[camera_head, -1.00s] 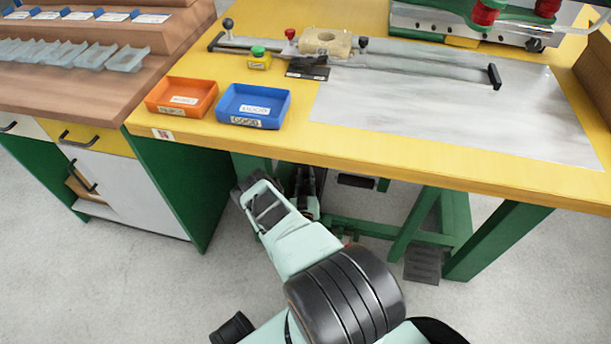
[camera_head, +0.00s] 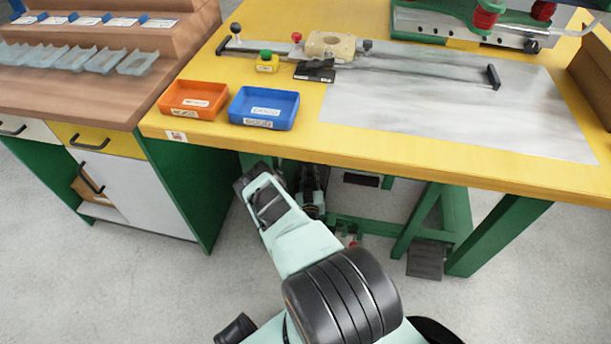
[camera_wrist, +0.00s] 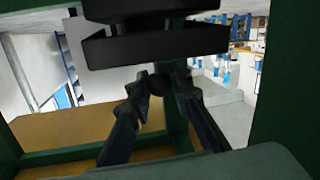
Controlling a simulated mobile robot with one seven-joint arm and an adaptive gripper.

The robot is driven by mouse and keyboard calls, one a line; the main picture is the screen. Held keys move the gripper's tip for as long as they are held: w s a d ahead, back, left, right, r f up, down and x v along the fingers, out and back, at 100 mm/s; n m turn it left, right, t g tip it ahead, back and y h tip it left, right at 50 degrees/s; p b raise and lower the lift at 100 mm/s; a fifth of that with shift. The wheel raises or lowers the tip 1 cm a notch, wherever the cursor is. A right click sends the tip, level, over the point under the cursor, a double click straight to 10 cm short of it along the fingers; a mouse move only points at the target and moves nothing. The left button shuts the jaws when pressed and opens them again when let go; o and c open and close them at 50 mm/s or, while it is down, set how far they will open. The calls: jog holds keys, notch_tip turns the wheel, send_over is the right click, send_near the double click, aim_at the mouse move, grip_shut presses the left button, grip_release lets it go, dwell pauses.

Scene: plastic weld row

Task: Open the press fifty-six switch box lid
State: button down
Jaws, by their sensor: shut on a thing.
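My gripper reaches under the front edge of the yellow-topped table, and in the head view its fingers are dark and mostly shadowed. In the wrist view my gripper (camera_wrist: 158,86) has its two fingers drawn together on a small dark rounded piece, directly below a black box-like body (camera_wrist: 155,48). This body looks like the switch box, but no label is readable. Whether the held piece is part of its lid, and how far the lid stands open, I cannot tell. In the head view the box cannot be made out clearly behind my arm.
Green table legs and a crossbar (camera_head: 385,230) surround the space under the table (camera_head: 450,165). A black pedal (camera_head: 425,260) stands on the floor at right. Orange (camera_head: 193,100) and blue (camera_head: 264,107) bins sit on top. A cabinet (camera_head: 150,190) stands at left.

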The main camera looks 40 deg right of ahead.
jog(key=shift+w+r, duration=0.2)
jog(key=shift+r, duration=0.05)
dwell(0.3)
jog(key=c, duration=1.7)
grip_release()
jog(key=shift+s+f, duration=0.1)
jog(key=shift+c, duration=0.2)
jog(key=shift+f, duration=0.15)
jog(key=shift+a+f, duration=0.15)
jog(key=shift+f+b, duration=0.15)
jog(key=shift+b, duration=0.25)
